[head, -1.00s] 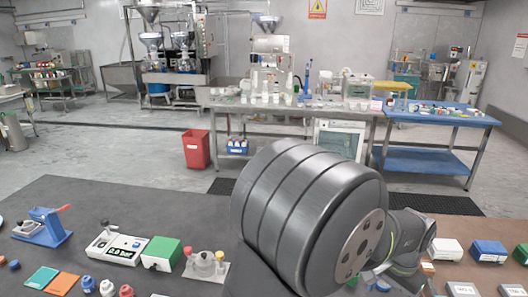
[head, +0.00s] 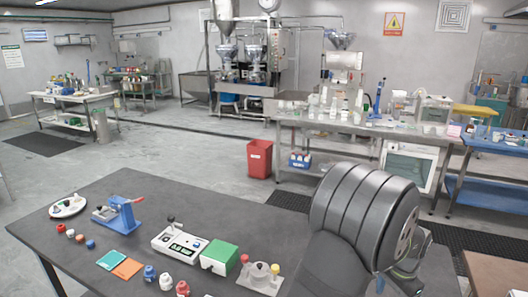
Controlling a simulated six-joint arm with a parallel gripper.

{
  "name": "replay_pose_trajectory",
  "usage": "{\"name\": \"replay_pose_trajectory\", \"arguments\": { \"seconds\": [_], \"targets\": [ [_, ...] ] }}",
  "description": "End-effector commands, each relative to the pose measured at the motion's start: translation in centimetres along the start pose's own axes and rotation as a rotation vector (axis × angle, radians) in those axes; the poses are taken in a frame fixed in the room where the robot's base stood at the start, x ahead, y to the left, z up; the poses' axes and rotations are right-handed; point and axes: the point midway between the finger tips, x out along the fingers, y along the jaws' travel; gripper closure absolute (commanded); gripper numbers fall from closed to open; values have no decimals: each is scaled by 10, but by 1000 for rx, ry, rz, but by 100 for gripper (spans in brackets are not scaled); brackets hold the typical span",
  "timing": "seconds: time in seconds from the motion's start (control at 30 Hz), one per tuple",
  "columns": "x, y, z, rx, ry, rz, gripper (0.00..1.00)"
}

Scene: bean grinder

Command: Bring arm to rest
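My arm fills the lower right of the head view as a large dark grey rounded link, and my gripper itself is not visible. On the dark table (head: 70,215) stands a blue device with a red handle (head: 120,214). To its right is a white box with a small display and a knob (head: 180,242). A green box (head: 220,257) stands against that white box. A pale base with a red knob and a yellow knob (head: 261,277) is next to my arm, which may hide things behind it.
A white plate with small pieces (head: 68,206) lies at the table's left end. Teal (head: 112,260) and orange (head: 128,269) squares and several small bottles (head: 166,280) lie near the front. A red bin (head: 259,158) stands on the floor beyond.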

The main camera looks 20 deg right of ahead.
Motion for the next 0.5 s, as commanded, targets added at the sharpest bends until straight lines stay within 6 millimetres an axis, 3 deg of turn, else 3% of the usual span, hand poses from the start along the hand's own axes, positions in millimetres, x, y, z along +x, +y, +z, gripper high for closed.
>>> {"name": "replay_pose_trajectory", "arguments": {
  "seconds": [0.07,0.2,0.5],
  "targets": [
    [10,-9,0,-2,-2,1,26],
    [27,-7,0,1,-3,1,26],
    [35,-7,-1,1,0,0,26]
  ]
}}
